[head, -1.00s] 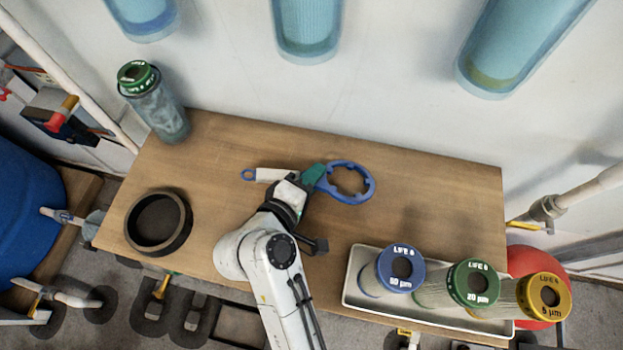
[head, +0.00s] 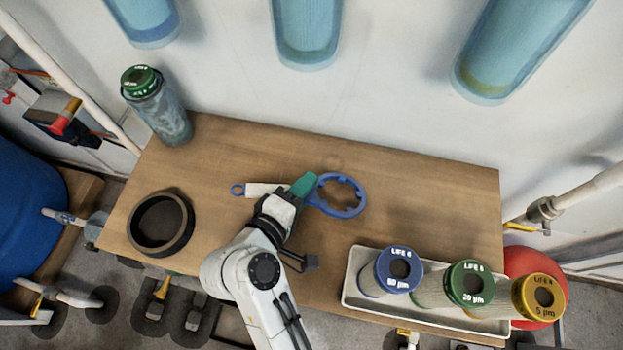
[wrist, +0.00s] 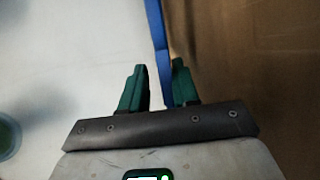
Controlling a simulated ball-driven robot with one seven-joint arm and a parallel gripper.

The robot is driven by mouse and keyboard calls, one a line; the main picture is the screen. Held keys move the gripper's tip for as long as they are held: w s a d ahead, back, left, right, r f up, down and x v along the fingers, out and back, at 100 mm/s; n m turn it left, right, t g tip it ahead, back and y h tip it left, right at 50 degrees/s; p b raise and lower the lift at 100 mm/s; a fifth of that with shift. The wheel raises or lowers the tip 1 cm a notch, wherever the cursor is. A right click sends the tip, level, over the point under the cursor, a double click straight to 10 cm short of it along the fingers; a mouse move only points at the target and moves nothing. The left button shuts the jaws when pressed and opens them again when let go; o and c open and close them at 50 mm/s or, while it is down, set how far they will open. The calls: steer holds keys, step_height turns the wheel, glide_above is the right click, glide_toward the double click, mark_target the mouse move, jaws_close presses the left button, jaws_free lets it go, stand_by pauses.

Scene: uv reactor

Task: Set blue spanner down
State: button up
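The blue spanner (head: 341,206) has a ring head with inner notches, a white middle part on its handle (head: 267,190) and a small blue loop at the left end. It lies low over the table, and contact with the wood is hard to judge. My gripper (head: 304,184) reaches in from below, its green fingers at the handle near the ring. In the wrist view, the blue handle (wrist: 158,45) runs between the fingers (wrist: 158,82), close to the right one. A pale gap shows beside the left finger, so the gripper looks slightly open.
The wooden table (head: 420,200) is bare at the right back. A black ring (head: 133,222) lies at the left, a green-capped bottle (head: 165,115) stands at the back left. A white tray (head: 349,292) holds blue, green and yellow-capped cartridges at the front right. Clear housings hang above.

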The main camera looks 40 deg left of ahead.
steer(key=shift+p+v, duration=0.45)
steer(key=shift+v, duration=1.85)
step_height(320, 180, up, 7)
steer(key=s+p, duration=0.2)
steer(key=p, duration=0.2)
steer(key=shift+s+d, duration=0.3)
steer(key=shift+s, duration=0.05)
